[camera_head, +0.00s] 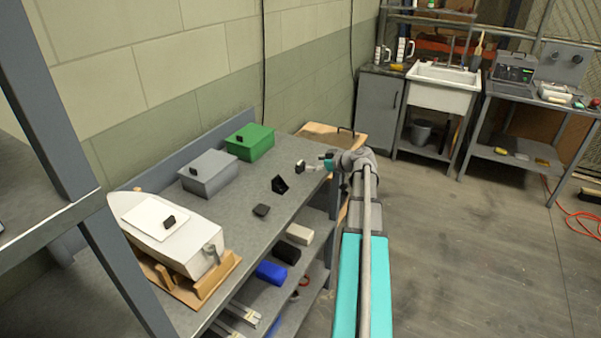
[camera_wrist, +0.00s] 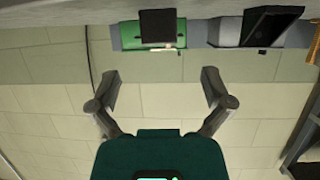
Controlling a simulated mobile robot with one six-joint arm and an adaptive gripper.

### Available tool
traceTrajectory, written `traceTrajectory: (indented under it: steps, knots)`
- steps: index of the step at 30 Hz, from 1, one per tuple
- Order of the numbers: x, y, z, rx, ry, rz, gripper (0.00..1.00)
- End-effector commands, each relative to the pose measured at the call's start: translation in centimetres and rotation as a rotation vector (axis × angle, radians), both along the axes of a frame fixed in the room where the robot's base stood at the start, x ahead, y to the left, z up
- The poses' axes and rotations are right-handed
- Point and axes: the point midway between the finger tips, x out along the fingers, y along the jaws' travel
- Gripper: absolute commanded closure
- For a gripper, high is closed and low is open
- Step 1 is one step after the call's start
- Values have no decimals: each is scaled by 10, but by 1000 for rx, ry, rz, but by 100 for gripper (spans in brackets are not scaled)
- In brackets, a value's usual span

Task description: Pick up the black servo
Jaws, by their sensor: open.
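Several small black things lie on the grey workbench, and I cannot tell for sure which is the servo. An upright black block (camera_head: 300,167) stands near the bench's right edge, just left of my gripper (camera_head: 313,168). What looks like the same block (camera_wrist: 158,26) is at the top of the wrist view, beyond my fingertips. A black wedge-shaped piece (camera_head: 280,184) stands nearby and also shows in the wrist view (camera_wrist: 270,25). A flat black piece (camera_head: 261,210) lies closer to the boat. My gripper is open and empty, its fingers (camera_wrist: 160,80) spread apart, pointing towards the wall.
The workbench (camera_head: 240,238) carries a green box (camera_head: 252,143), a grey box (camera_head: 208,175) and a white model boat (camera_head: 165,232) on a wooden stand. The green box is also in the wrist view (camera_wrist: 132,36). A sink (camera_head: 441,88) stands at the back.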

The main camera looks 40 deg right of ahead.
Motion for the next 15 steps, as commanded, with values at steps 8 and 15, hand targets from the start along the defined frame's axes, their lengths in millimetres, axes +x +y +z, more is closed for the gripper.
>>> traceTrajectory:
  steps: [8, 15]
  knots:
    - [11, 4, -5, 0, 0, -1, 0]
    - [11, 3, -5, 0, 0, -1, 0]
